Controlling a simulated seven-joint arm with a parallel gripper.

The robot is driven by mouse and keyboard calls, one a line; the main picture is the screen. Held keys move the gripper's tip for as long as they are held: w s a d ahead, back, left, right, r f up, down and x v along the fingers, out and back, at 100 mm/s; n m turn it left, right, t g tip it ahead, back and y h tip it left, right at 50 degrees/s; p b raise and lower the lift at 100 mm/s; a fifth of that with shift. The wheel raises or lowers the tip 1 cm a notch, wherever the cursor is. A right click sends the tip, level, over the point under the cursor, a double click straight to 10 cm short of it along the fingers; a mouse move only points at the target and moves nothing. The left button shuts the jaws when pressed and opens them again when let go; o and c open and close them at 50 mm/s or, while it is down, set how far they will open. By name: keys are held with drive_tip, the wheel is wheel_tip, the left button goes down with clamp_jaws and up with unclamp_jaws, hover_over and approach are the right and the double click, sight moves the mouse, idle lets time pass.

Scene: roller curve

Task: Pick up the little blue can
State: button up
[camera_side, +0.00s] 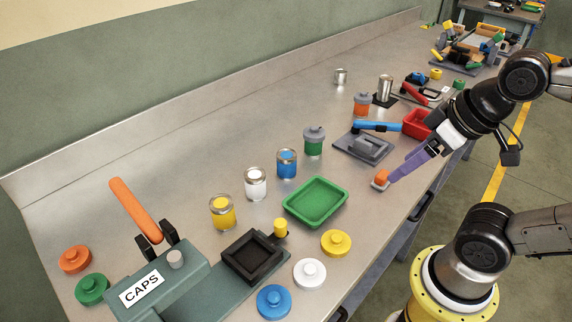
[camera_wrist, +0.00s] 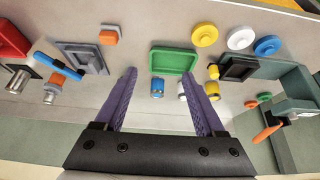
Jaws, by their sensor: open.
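In the wrist view the blue can (camera_wrist: 157,88) appears between my two purple fingers, below the green tray. My gripper (camera_side: 391,179) is open and empty. In the side view it is well to the right of the blue can, over the bench's front side near a small orange block. In the wrist view my gripper (camera_wrist: 160,72) shows its fingers spread wide.
A green tray (camera_side: 315,203) lies in front of the blue can. Coloured caps (camera_side: 336,243) and a teal capping press (camera_side: 165,278) are at the near left. An orange block (camera_side: 381,177) and a grey fixture (camera_side: 364,147) are near my gripper.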

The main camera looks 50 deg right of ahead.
drive_tip(key=shift+o, duration=1.4)
drive_tip(key=w+r+n+g, duration=0.1)
drive_tip(key=w+r+n, duration=0.65)
drive_tip(key=n, duration=0.35)
drive_tip(key=n+g, duration=0.4)
drive_tip(key=n, duration=0.3)
hover_over(287, 154)
drive_tip(key=s, duration=0.1)
wheel_tip(287, 154, down, 5)
drive_tip(key=shift+g, duration=0.3)
drive_tip(key=f, duration=1)
drive_tip(key=shift+w+a+f, duration=0.2)
drive_tip(key=shift+w, duration=0.1)
drive_tip(key=shift+w+d+f, duration=0.1)
drive_tip(key=shift+w+f, duration=0.05)
drive_tip(key=shift+f, duration=1.45)
drive_tip(key=shift+w+d+f, duration=0.1)
drive_tip(key=shift+f, duration=1.5)
